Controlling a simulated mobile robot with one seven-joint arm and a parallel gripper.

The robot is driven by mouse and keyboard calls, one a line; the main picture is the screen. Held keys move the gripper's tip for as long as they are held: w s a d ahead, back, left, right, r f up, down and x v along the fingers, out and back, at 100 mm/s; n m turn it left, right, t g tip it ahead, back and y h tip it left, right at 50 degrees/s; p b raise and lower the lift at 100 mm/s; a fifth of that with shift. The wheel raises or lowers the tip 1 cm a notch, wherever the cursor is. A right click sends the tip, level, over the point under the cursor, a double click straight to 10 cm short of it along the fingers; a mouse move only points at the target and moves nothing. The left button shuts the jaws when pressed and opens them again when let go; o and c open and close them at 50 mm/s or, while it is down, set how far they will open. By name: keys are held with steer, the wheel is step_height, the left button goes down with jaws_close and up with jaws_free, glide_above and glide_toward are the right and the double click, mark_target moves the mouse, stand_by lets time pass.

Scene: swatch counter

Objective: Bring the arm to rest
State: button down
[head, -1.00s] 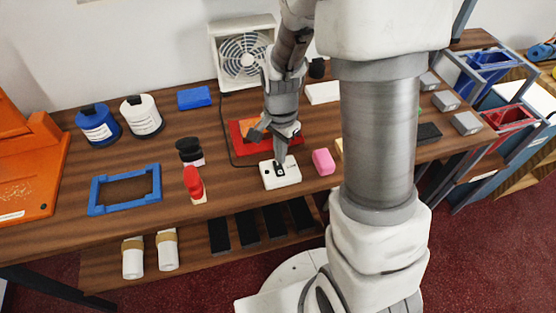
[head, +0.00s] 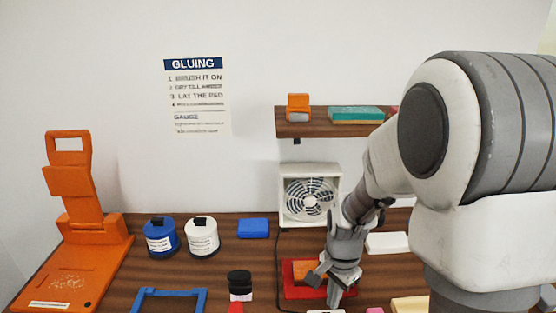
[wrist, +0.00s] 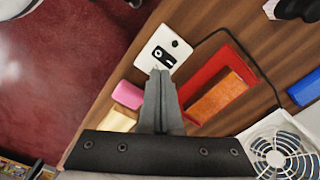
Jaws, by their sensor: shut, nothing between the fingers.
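My gripper (head: 335,296) hangs from my bent arm on the right of the head view, fingers pointing down. Its fingers are together and empty. In the wrist view the fingertips (wrist: 160,76) are in front of the near end of a white box (wrist: 164,50) with a black switch plate. The gap between fingertips and box is hard to judge. In the head view only the box's top edge shows at the bottom of the frame. A red tray (wrist: 207,68) with an orange block (wrist: 217,98) lies beside the fingers.
A fan (head: 310,198) stands behind the tray, with a cable from the white box. A pink block (wrist: 127,95) lies close to the gripper. Blue jar (head: 161,238), white jar (head: 202,237) and orange stand (head: 72,265) are to the left. A wall shelf (head: 325,129) hangs above the fan.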

steer(key=s+r+n+t, duration=0.2)
steer(key=s+r+n, duration=0.3)
steer(key=r, duration=0.5)
steer(key=s+r+n+t, duration=0.3)
steer(key=s+r+n, duration=0.3)
steer(key=s+r, duration=0.2)
steer(key=v, duration=0.2)
steer(key=shift+r, duration=0.45)
